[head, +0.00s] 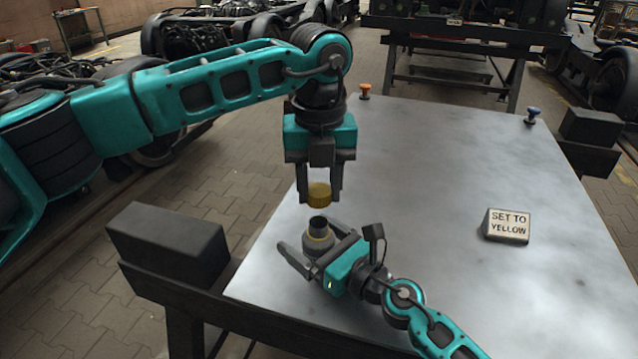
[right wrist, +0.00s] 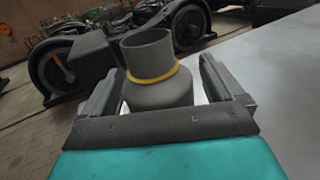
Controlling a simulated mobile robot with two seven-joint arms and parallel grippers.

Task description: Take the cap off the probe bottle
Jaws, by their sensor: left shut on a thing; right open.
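The probe bottle (head: 318,241) stands upright on the metal table (head: 440,190) near its left front edge. It is grey, with a dark open neck and a yellow ring, as the right wrist view (right wrist: 158,85) also shows. The yellow cap (head: 319,194) is off the bottle, between the fingers of my left gripper (head: 320,190), which is shut on it just above the neck. My right gripper (head: 307,252) is open, with its fingers on either side of the bottle. In the right wrist view its fingers (right wrist: 158,90) stand apart from the bottle body.
A sign block reading "SET TO YELLOW" (head: 507,226) stands on the right of the table. An orange knob (head: 365,90) and a blue knob (head: 533,114) sit at the far corners. The table's middle is clear. Bogies with wheels (head: 235,35) stand behind.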

